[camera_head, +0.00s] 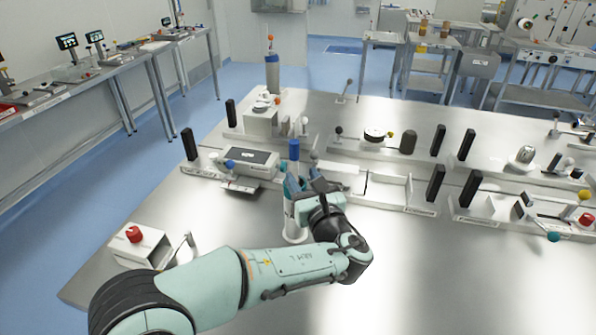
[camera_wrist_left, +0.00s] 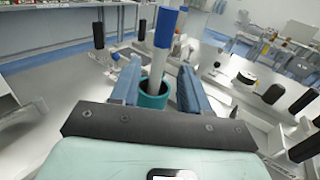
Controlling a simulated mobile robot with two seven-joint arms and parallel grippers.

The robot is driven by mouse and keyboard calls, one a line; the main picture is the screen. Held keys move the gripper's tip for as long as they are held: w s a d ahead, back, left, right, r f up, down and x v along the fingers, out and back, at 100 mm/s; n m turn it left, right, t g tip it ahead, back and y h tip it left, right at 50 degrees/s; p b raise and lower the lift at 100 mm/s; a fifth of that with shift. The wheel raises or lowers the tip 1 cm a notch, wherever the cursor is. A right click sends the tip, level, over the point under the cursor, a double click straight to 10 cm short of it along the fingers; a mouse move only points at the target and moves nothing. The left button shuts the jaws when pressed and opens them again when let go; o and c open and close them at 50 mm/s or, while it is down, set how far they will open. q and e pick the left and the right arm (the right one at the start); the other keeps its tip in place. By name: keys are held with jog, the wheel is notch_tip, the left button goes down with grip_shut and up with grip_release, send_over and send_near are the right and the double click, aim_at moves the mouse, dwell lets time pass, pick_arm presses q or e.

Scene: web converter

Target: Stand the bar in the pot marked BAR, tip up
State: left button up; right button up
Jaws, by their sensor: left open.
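The bar, with a blue upper end (camera_head: 294,150), stands roughly upright in the pot. In the left wrist view its blue end (camera_wrist_left: 165,28) is at the top, with a white shaft below going into the pot's teal rim (camera_wrist_left: 150,100). The pot's white lower part (camera_head: 294,235) shows on the bench, partly behind my gripper; no marking on it can be read. My left gripper (camera_head: 304,184) is open, with its blue fingers on either side of the bar; gaps show beside the shaft in the left wrist view. My right gripper is not in view.
A grey box with a dark screen (camera_head: 250,157) stands left of the pot. A white box with a red knob (camera_head: 135,236) is at the front left. Black posts (camera_head: 466,188) and low fixtures line the right. The front middle of the bench (camera_head: 430,275) is clear.

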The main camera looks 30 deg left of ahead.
pick_arm(q)
jog(key=v, duration=0.7)
jog(key=shift+d, duration=0.1)
